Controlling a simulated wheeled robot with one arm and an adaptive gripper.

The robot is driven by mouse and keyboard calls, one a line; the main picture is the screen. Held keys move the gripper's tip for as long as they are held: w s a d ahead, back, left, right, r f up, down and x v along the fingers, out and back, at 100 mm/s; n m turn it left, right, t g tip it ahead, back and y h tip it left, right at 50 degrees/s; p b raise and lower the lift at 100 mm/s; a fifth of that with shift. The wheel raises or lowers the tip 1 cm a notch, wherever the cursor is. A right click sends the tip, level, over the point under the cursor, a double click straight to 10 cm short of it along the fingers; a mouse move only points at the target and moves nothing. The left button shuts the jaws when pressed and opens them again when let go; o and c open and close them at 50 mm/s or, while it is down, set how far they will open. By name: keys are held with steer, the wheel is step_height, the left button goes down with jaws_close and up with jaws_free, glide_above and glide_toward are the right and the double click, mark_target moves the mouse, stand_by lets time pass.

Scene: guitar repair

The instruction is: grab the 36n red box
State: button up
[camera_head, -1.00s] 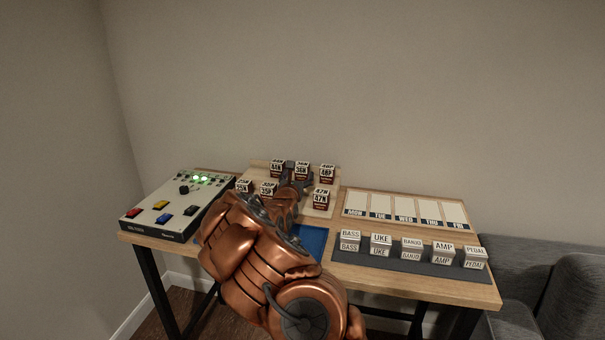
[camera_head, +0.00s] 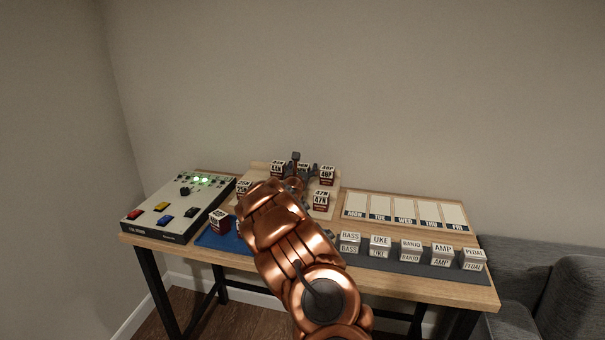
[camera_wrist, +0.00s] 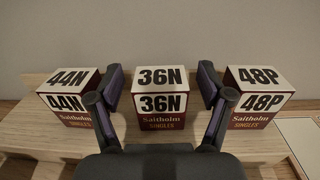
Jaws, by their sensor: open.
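The 36N red box (camera_wrist: 160,104) has a white labelled top and a dark red lower front reading Saitholm Singles. It stands upright in the back row on the wooden stand, centred in the wrist view. In the head view the 36N box (camera_head: 304,166) is mostly hidden behind my gripper (camera_head: 303,172). My gripper (camera_wrist: 161,84) is open and empty, with one finger on each side of the 36N box.
Close neighbours are the 44N box (camera_wrist: 68,98) at left and the 48P box (camera_wrist: 257,98) at right. The 47N box (camera_head: 320,199) stands in front. Another red box (camera_head: 219,221) sits on the blue mat (camera_head: 215,240). White blocks (camera_head: 411,250) line the table's front right.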

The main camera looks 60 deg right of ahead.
steer(key=c, duration=1.3)
steer(key=shift+r, duration=0.15)
steer(key=shift+c, duration=0.2)
